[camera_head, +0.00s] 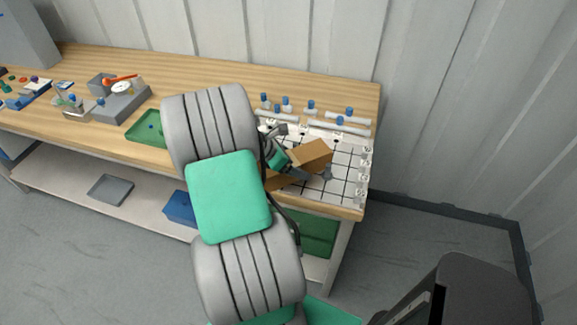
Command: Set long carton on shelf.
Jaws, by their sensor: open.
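A brown long carton (316,153) is at the right end of the workbench, over a white gridded board (349,178). My gripper (303,153) is open at the carton, with one finger on its near right side and the other toward its far left. My arm and gripper hide part of the carton, and I cannot tell whether the fingers touch it. A pale lower shelf (60,179) runs under the wooden bench top.
On the shelf are a grey tray (110,189), a blue bin (181,208) and a green crate (318,232). White fittings with blue caps (340,121) line the board's back edge. A green tray (146,128) and grey blocks (121,102) stand left. Bare shelf shows at far left.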

